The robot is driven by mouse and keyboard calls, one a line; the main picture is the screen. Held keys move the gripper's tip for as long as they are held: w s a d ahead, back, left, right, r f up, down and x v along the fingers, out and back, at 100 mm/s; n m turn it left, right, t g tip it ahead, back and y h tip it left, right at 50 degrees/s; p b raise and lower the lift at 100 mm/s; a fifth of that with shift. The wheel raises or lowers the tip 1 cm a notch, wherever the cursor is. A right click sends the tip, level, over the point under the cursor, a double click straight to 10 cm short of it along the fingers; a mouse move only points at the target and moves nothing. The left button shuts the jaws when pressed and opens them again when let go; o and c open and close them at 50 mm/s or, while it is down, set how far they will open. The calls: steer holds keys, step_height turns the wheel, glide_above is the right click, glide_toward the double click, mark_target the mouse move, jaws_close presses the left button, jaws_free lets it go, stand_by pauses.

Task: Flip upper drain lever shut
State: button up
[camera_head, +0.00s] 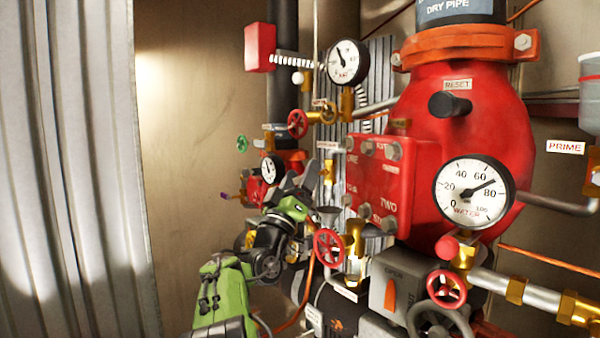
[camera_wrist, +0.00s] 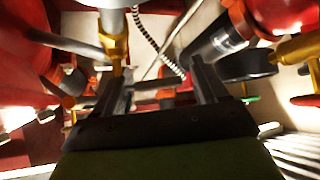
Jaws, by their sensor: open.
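My gripper (camera_head: 308,184) is at the end of the green and black arm, in front of the pipework left of the big red valve body. In the wrist view my gripper (camera_wrist: 158,78) is open, its two dark fingers apart with nothing clearly held between them. A small yellow fitting (camera_head: 328,172) stands just right of the fingers in the head view; I cannot tell whether it is the upper drain lever. Brass fittings (camera_wrist: 115,50) show beyond the left finger in the wrist view. No label naming the upper drain lever is readable.
The red valve body (camera_head: 470,125) and its red cover plate (camera_head: 385,180) stand to the right. Red handwheels (camera_head: 328,246) and (camera_head: 297,124) are close to the arm. A pressure gauge (camera_head: 347,62) is above. The bare wall (camera_head: 200,120) at left has free room before it.

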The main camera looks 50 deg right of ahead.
steer(key=shift+c, duration=0.3)
steer(key=shift+s+a, duration=0.1)
steer(key=shift+c, duration=1.1)
steer(key=c, duration=0.7)
steer(key=shift+f+m+g+h+b, duration=0.1)
steer(key=shift+m+g+h+b, duration=0.2)
steer(key=shift+m+g+b, duration=0.65)
steer(key=m+g, duration=0.1)
steer(key=m+g+b, duration=0.1)
steer(key=m+g, duration=0.1)
steer(key=shift+w+r+m+h+b, duration=0.25)
steer(key=shift+h+b, duration=0.05)
steer(key=m+g, duration=0.2)
steer(key=r+m+g+p, duration=0.1)
steer(key=m+g, duration=0.1)
steer(key=shift+s+r+m+p, duration=0.1)
steer(key=shift+r+m+p, duration=0.1)
steer(key=shift+m+p, duration=0.15)
steer(key=shift+m+g, duration=0.55)
steer(key=shift+g, duration=0.3)
steer(key=shift+r, duration=0.1)
